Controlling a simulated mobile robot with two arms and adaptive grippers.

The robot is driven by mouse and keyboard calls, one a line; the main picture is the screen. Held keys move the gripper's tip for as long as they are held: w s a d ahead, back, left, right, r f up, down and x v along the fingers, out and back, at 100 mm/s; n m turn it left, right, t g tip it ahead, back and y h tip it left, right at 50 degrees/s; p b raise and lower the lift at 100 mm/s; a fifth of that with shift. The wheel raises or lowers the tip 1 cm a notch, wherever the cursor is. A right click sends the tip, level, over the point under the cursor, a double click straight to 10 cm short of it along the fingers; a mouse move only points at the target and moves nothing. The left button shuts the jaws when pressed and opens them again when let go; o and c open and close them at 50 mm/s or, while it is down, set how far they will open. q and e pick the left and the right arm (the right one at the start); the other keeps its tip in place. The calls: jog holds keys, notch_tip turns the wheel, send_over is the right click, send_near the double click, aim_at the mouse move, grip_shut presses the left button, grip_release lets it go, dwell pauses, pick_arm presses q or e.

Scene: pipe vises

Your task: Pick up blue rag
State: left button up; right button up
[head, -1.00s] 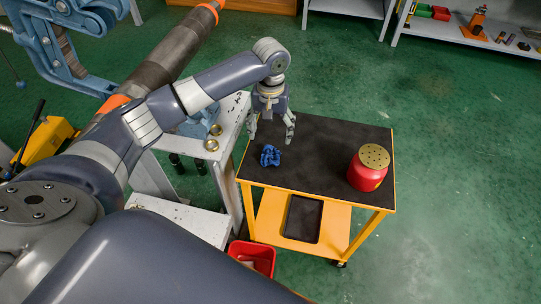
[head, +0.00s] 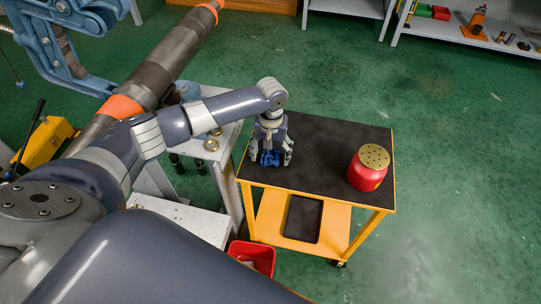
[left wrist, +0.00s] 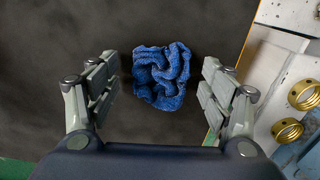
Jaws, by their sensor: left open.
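The crumpled blue rag (head: 269,158) lies on the black top of the orange cart (head: 325,150). My left gripper (head: 270,160) is over the rag, pointing down, with one finger on either side of it. In the left wrist view the rag (left wrist: 161,76) sits between and just beyond the open fingers (left wrist: 160,95), with a gap on both sides. The fingers do not touch it there. The gripper's palm hides part of the rag in the head view. My right gripper is not in view.
A red can with a perforated brass-coloured top (head: 369,167) stands at the cart's right. A pale bench with brass rings (head: 211,145) adjoins the cart's left side. A red bin (head: 252,256) stands on the floor. The cart top's middle is clear.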

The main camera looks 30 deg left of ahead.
aim_at(271, 156)
pick_arm(q)
jog(key=c, duration=0.8)
jog(key=shift+r, duration=0.15)
jog(key=shift+w+r, duration=0.1)
jog(key=shift+r, duration=0.55)
jog(key=shift+s+d+r, duration=0.1)
jog(key=shift+s+r, duration=0.1)
jog(key=shift+r, duration=0.3)
jog(key=shift+s+d+r, duration=0.1)
jog(key=shift+s+r, duration=0.1)
jog(key=shift+r, duration=0.3)
jog(key=s+d, duration=0.2)
jog(key=s, duration=0.2)
jog(key=s+d+r, duration=0.1)
jog(key=s+d, duration=0.1)
jog(key=s, duration=0.3)
jog(key=s+d, duration=0.2)
jog(key=s, duration=0.2)
jog(key=shift+s+d+r, duration=0.25)
jog(key=shift+s+d, duration=0.05)
jog(key=shift+s, duration=0.05)
jog(key=shift+c, duration=1.4)
